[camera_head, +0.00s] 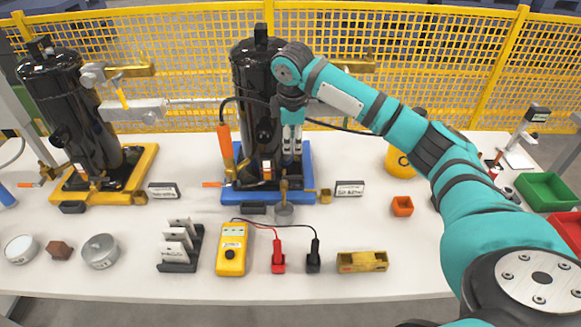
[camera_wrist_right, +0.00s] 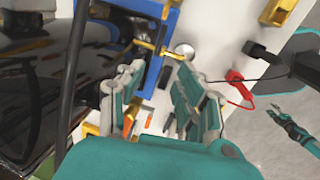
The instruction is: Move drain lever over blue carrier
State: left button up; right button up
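The blue carrier (camera_head: 300,165) bears an upright black compressor (camera_head: 262,75). It also shows in the wrist view (camera_wrist_right: 171,22). A brass fitting with a thin arm (camera_head: 284,186) stands at the carrier's front edge; it shows in the wrist view (camera_wrist_right: 158,50) beyond my fingertips. I take it for the drain lever, but cannot be sure. My right gripper (camera_head: 292,155) points down over the carrier, right of the compressor. In the wrist view its fingers (camera_wrist_right: 155,82) are apart with nothing between them. A teal gripper-like part (camera_wrist_right: 295,130), probably my left gripper, shows at the right edge.
A yellow carrier (camera_head: 145,163) with another compressor stands left. In front are a card rack (camera_head: 181,262), yellow meter (camera_head: 232,250), red probe (camera_head: 278,262), black probe (camera_head: 313,262) and yellow block (camera_head: 362,262). A yellow mesh fence (camera_head: 180,50) runs behind.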

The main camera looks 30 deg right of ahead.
aim_at(292, 177)
jog(key=f, duration=0.5)
jog(key=w+d+f, duration=0.1)
jog(key=f, duration=0.3)
jog(key=w+f, duration=0.1)
jog(key=f, duration=0.4)
jog(key=shift+w+d+f+p, duration=0.25)
jog(key=shift+f+p, duration=0.05)
jog(key=shift+f, duration=0.05)
jog(key=shift+c, duration=0.4)
grip_shut()
